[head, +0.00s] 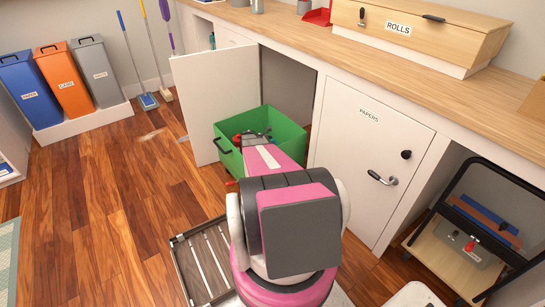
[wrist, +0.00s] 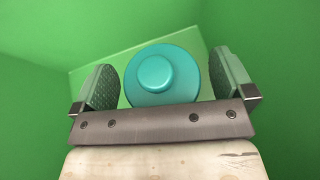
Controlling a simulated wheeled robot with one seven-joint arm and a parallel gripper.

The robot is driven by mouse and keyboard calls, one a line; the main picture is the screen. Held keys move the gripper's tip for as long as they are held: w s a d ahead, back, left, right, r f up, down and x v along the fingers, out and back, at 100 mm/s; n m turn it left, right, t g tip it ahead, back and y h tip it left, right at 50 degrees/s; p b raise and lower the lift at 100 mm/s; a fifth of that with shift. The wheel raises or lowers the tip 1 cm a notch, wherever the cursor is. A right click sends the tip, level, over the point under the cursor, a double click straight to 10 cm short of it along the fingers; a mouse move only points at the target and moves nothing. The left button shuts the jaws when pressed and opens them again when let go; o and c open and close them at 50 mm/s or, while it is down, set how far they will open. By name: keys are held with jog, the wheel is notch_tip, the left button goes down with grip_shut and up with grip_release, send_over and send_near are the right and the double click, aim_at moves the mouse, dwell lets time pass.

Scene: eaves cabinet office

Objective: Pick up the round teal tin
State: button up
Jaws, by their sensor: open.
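The round teal tin (wrist: 163,75) shows in the wrist view, seen from above, with a raised round knob on its lid. It sits inside the green bin (head: 285,132), whose green walls also fill the wrist view (wrist: 40,60). My gripper (wrist: 163,82) is open, with one finger on the left of the tin and one on the right. A gap shows on each side, and I cannot tell how deep the fingers reach. In the head view my arm reaches into the bin and the tin cannot be made out.
The bin stands in the cabinet opening, beside an open white door (head: 215,95). A closed door labelled PAPERS (head: 365,150) is to the right, under the wooden counter (head: 420,75). A slatted crate (head: 203,262) lies on the floor. The floor at left is mostly clear.

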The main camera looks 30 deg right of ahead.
jog(key=c, duration=1.5)
jog(key=shift+o, duration=0.2)
